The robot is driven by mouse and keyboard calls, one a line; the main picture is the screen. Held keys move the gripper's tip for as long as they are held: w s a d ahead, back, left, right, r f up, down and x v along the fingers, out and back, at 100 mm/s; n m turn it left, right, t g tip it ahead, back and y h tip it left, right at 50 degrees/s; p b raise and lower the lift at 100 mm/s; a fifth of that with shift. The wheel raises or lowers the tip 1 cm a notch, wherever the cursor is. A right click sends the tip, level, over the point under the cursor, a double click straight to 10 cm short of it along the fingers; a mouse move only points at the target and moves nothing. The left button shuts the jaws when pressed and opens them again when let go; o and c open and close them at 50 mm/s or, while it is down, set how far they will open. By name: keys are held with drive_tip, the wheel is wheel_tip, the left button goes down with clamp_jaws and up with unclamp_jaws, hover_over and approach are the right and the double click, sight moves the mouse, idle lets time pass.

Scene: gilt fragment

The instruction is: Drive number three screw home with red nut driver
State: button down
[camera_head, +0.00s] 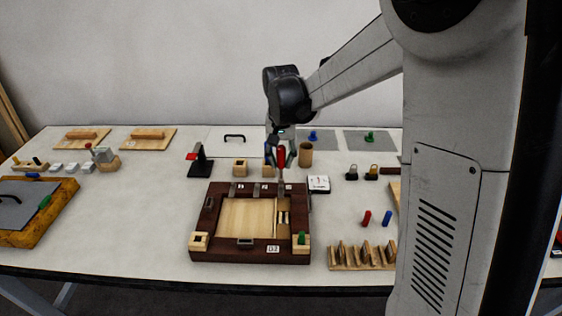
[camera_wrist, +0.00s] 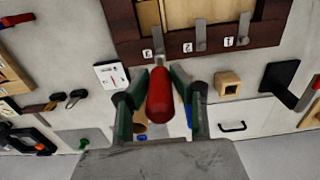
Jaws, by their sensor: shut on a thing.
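My gripper (camera_head: 281,155) is shut on the red nut driver (camera_head: 281,156), which it holds upright over the back edge of the dark wooden frame (camera_head: 200,222). In the wrist view the driver's red handle (camera_wrist: 161,97) sits between the green-sided fingers (camera_wrist: 160,100). Its shaft points at the rim beside the metal tab (camera_wrist: 159,42) with the leftmost label (camera_wrist: 147,54), apparently a 3. Two more metal tabs (camera_wrist: 201,36) (camera_wrist: 244,28) with labels stand along the same rim. The screw is hidden by the driver, and I cannot tell whether the tip touches it.
A white card (camera_head: 319,184) lies right of the frame. Small wooden blocks (camera_head: 240,167) and a brown cup (camera_head: 306,155) stand behind it. A black stand (camera_head: 202,161) is at the back left. Red (camera_head: 367,217) and blue (camera_head: 387,219) pieces stand right.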

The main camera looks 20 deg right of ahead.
sight(281, 146)
drive_tip(key=shift+w+r+p, duration=0.1)
drive_tip(key=shift+r+p, duration=0.85)
drive_tip(key=shift+r, duration=0.95)
